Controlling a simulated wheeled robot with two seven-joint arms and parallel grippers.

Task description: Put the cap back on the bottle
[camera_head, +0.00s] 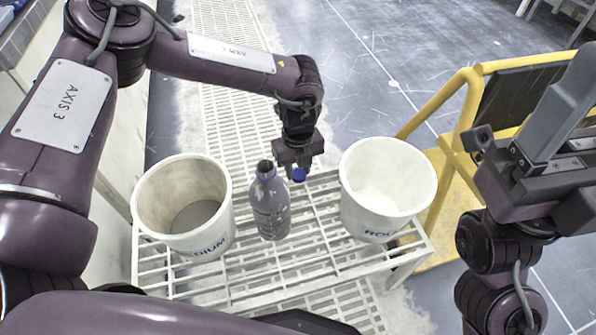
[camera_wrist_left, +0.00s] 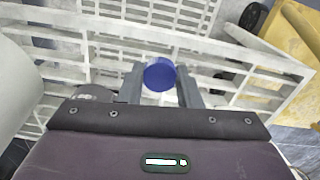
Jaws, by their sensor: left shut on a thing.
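A grey bottle (camera_head: 271,208) with a dark, uncapped neck stands upright on the white slatted rack (camera_head: 300,262), between two buckets. My left gripper (camera_head: 298,170) is shut on the blue cap (camera_head: 299,175) and holds it just right of the bottle's neck, apart from it. In the left wrist view the cap (camera_wrist_left: 160,75) sits between the two grey fingers. The bottle cannot be made out clearly there. My right gripper (camera_head: 490,155) is at the right edge, away from the rack. I cannot tell whether it is open.
A white bucket (camera_head: 143,205) stands left of the bottle and another white bucket (camera_head: 425,175) stands right of it, both close by. A yellow railing (camera_head: 440,105) runs behind the right bucket. Some bare rack lies in front of the bottle.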

